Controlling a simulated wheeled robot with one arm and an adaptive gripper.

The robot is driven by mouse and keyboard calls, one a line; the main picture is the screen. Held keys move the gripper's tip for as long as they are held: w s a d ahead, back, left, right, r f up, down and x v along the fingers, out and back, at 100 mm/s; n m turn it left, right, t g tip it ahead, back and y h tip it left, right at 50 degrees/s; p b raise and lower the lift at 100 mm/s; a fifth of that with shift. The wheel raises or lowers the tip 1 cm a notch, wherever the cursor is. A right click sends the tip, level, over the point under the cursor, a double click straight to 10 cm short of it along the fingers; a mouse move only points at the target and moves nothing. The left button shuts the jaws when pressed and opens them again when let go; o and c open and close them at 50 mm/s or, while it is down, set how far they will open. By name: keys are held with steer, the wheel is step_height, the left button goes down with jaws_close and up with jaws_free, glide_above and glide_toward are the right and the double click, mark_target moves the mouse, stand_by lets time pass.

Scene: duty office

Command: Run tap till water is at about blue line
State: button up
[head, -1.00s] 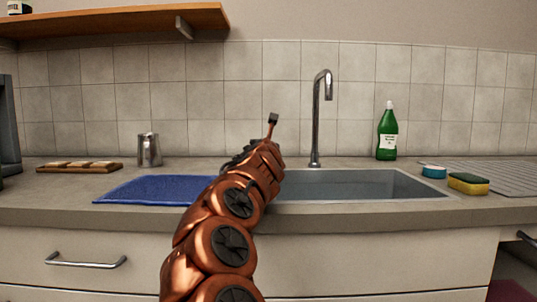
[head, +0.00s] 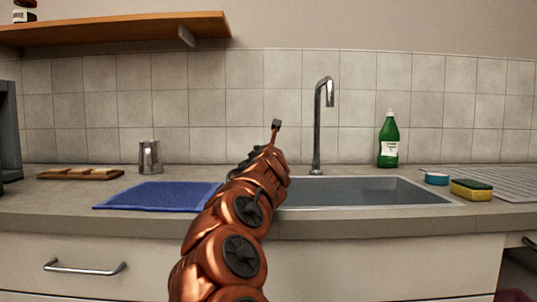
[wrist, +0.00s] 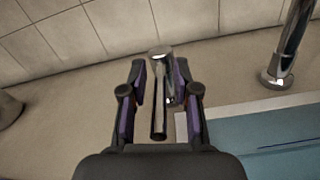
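The chrome tap (head: 319,125) stands behind the sink (head: 420,190); no stream shows from its spout. In the wrist view the tap's base (wrist: 278,72) is at the upper right and part of the sink (wrist: 270,140) at the lower right. A metal lever (wrist: 159,105) with a round chrome end lies between the fingers of my gripper (wrist: 160,72). The fingers are spread, one on each side, with gaps visible.
A blue mat (head: 150,195) lies left of the sink, with a metal jug (head: 150,157) and a wooden board (head: 80,173) behind. A green bottle (head: 388,142), a blue round item (head: 437,178) and a sponge (head: 471,190) stand at the right. A shelf (head: 110,28) hangs upper left.

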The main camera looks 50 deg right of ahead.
stand_by(0.3)
steer(key=shift+s+a+f, duration=0.1)
steer(key=shift+s+a, duration=0.2)
steer(key=shift+v, duration=5.6)
